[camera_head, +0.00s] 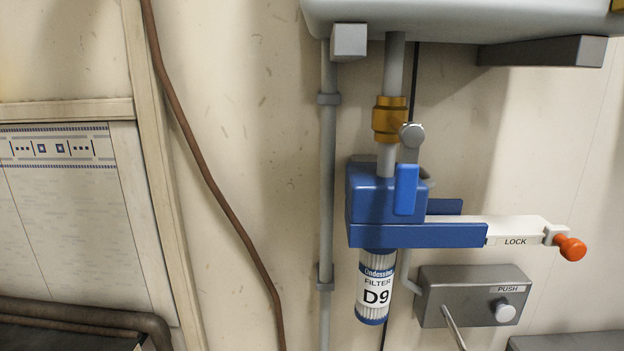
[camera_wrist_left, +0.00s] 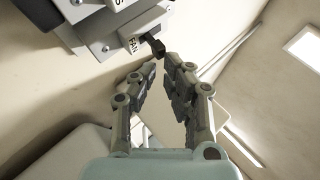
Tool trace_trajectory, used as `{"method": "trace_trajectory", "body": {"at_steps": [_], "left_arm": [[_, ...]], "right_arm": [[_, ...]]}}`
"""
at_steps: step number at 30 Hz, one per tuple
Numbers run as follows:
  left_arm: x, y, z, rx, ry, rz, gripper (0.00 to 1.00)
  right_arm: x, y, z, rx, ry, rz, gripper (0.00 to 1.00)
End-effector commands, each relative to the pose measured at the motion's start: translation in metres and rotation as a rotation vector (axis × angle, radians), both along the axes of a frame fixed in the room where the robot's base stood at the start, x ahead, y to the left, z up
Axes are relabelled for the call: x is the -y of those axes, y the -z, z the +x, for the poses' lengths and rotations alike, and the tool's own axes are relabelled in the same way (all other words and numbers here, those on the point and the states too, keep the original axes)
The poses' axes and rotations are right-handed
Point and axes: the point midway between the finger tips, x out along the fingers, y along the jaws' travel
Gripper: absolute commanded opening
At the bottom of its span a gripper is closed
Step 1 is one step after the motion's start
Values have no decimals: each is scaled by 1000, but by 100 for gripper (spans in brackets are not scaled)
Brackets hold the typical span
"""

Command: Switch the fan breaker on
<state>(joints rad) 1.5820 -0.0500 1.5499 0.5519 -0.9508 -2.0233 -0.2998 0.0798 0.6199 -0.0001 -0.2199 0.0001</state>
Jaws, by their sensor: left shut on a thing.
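I cannot tell from the lever whether the breaker is on or off. The head view shows neither the breaker nor my grippers. My right gripper is in neither view.
In the head view, a blue filter housing (camera_head: 383,194) with a D9 filter cartridge (camera_head: 376,289), a white LOCK lever (camera_head: 514,231) with an orange knob, and a grey PUSH-button box (camera_head: 455,285) are on the wall. Another labelled unit (camera_wrist_left: 85,12) sits beside the breaker in the left wrist view.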

Motion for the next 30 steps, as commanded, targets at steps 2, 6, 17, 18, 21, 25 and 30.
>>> {"method": "trace_trajectory", "body": {"at_steps": [2, 6, 17, 18, 21, 25, 30], "left_arm": [[-1, 6, 8, -20, -5, 3, 0], [-1, 6, 8, -20, -5, 4, 0], [-1, 6, -21, -12, -4, 2, 0], [-2, 5, -25, -11, -3, 2, 0], [-2, 5, -35, -8, -3, 1, 0], [-2, 4, -48, -6, -3, 1, 0], [-2, 3, -62, -6, -2, 1, 0]], "right_arm": [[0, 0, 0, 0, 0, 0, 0], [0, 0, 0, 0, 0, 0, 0], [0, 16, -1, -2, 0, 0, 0], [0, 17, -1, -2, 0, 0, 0], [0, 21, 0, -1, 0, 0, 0], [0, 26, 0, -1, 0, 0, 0], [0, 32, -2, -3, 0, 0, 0]]}}
